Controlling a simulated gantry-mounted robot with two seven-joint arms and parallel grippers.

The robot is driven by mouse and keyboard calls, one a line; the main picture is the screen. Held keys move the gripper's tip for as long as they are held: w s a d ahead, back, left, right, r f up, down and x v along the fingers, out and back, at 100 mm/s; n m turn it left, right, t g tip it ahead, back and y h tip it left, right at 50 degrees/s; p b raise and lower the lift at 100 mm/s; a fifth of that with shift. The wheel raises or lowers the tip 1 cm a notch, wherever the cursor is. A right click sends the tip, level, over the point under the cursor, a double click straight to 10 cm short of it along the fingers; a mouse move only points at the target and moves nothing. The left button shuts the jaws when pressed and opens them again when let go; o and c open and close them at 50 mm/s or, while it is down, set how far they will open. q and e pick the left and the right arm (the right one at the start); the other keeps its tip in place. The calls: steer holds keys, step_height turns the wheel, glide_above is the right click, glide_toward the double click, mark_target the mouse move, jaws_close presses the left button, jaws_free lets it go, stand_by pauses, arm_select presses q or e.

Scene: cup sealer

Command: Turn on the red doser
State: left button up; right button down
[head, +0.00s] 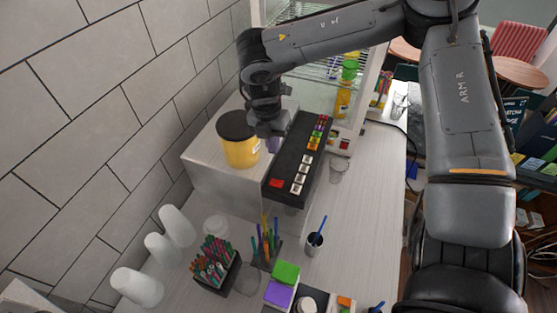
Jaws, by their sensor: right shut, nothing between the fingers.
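A long black panel (305,150) with rows of buttons slopes along the front of a white box-shaped machine (213,178). A red button (277,183) sits at its near end. White buttons (299,178) run up the panel, and small red, orange, yellow and green ones are toward its far end. I cannot tell which part belongs to the red doser. My right gripper (270,132) points down over the machine top, just left of the panel and beside a yellow jar. It is shut and holds nothing; its fingertips are hard to make out. My left gripper is out of view.
The yellow jar with a black lid (238,140) stands on the machine. A clear glass (338,168) stands right of the panel. White cups (160,247), marker holders (216,266) and a cup with a blue straw (314,243) stand in front. The counter's right side (375,215) is clear.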

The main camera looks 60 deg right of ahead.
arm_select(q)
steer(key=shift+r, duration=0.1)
arm_select(e)
steer(key=shift+s, duration=0.15)
steer(key=shift+f, duration=0.1)
arm_select(q)
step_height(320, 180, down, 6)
steer(key=b, duration=0.6)
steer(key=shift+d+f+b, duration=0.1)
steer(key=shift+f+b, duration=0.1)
steer(key=shift+b, duration=0.1)
arm_select(e)
glide_above(281, 184)
steer(key=f, duration=1.2)
steer(key=shift+w, duration=0.35)
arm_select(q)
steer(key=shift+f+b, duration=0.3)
arm_select(e)
steer(key=shift+s+f, duration=0.1)
steer(key=shift+f, duration=0.75)
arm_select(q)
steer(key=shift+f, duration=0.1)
arm_select(e)
steer(key=shift+f, duration=0.1)
